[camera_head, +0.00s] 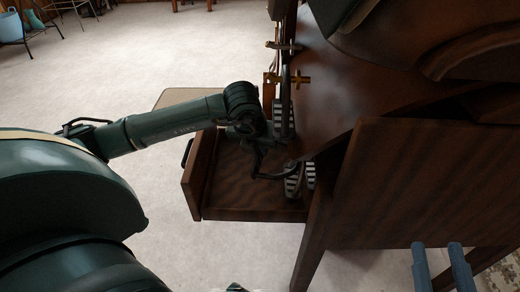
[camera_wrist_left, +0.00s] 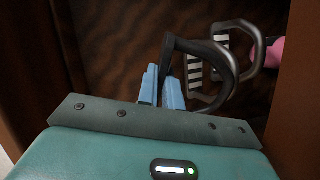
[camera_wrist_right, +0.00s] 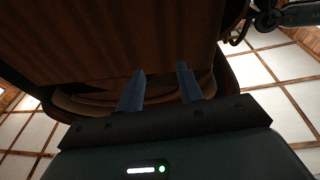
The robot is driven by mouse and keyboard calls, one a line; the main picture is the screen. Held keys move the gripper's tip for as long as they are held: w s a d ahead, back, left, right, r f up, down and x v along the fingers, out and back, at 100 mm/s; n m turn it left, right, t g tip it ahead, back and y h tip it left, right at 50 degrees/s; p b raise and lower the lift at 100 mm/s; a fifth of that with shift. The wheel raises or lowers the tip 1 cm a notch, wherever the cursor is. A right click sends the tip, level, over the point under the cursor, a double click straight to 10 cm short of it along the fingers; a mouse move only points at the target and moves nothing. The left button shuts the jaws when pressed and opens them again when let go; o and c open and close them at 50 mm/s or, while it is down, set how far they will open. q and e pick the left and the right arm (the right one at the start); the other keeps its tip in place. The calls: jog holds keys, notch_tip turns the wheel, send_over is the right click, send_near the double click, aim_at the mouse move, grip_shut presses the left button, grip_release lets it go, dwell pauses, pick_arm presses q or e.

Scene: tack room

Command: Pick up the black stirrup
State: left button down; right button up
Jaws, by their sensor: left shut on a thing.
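The black stirrup (camera_wrist_left: 205,46) is a dark arch with a black-and-white striped tread. In the left wrist view one side of it is between the blue fingers of my left gripper (camera_wrist_left: 162,88), which is shut on it. In the head view my left gripper (camera_head: 256,146) reaches over the open wooden drawer (camera_head: 190,183), and the black stirrup (camera_head: 268,176) hangs low at it. I cannot tell whether it still touches the drawer floor. My right gripper (camera_head: 441,268) is open and empty at the lower right; its parted fingers show in the right wrist view (camera_wrist_right: 160,88).
A greyer stirrup (camera_wrist_left: 247,28) with a striped tread is close behind the black one. A pink thing (camera_wrist_left: 270,56) is beside it, partly hidden. The brown wooden stand (camera_head: 385,180) blocks the right side. Pale floor (camera_head: 170,65) is clear at the back left.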

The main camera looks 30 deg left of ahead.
pick_arm(q)
jog(key=s+d+r+g+h+p, duration=0.1)
jog(key=s+d+p, duration=0.1)
jog(key=s+d, duration=0.3)
jog(key=s+d+r+g+p, duration=0.1)
jog(key=s+d, duration=0.5)
jog(key=s, duration=0.7)
jog(key=shift+r+g+h+p, duration=0.4)
jog(key=shift+g+p, duration=0.1)
jog(key=shift+p, duration=0.45)
pick_arm(e)
jog(key=shift+s+d+n+g+h, duration=0.2)
jog(key=shift+d+n+g+h, duration=0.1)
jog(key=shift+d+n+h, duration=0.2)
pick_arm(q)
jog(key=shift+d, duration=0.1)
